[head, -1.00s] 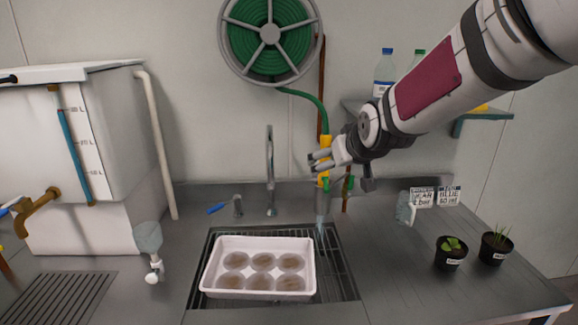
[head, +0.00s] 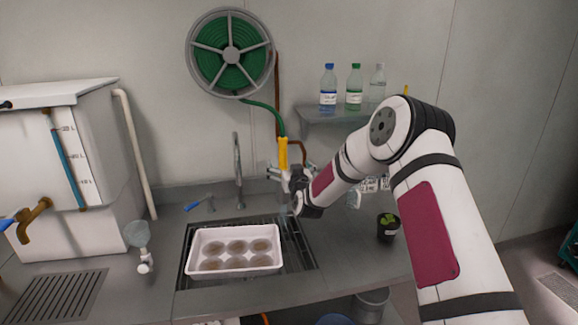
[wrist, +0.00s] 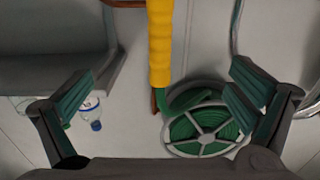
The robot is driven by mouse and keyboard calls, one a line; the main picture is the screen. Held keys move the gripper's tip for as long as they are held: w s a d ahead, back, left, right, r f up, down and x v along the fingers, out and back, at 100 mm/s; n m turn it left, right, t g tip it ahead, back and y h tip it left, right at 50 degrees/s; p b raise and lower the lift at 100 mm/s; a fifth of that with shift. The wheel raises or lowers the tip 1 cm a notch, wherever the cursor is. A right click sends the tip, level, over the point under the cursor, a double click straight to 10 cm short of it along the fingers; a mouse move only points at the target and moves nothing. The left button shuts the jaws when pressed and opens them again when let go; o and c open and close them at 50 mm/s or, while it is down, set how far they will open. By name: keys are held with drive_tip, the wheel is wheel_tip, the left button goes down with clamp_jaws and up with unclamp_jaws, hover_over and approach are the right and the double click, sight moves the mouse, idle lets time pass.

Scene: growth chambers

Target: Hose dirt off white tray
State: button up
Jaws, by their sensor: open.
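The white tray (head: 235,271) rests in the sink, with several round brown dirt patches on its floor. The hose's yellow handle (head: 283,153) hangs upright behind the tray's right side, below the green hose (head: 262,107). My gripper (head: 277,175) is open beside the lower part of the handle. In the wrist view, the yellow handle (wrist: 160,45) lies between my two spread fingers (wrist: 158,95), with clear gaps on both sides. The nozzle's lower end is partly hidden by my gripper in the head view.
The hose reel (head: 231,55) is on the back wall. A tall faucet (head: 238,170) stands behind the sink. A shelf with bottles (head: 354,88) is at right, a potted plant (head: 388,227) on the right counter, and a white tank (head: 75,150) at left.

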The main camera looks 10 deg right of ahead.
sight(283, 137)
drive_tip(key=shift+w+f+b, duration=0.1)
drive_tip(key=shift+w+b, duration=1.3)
drive_tip(key=shift+w, duration=0.75)
drive_tip(key=shift+w+b, duration=2.25)
drive_tip(key=shift+w, duration=0.6)
clamp_jaws()
drive_tip(key=shift+r, duration=0.3)
drive_tip(key=shift+r+p, duration=0.3)
drive_tip(key=shift+r, duration=2.6)
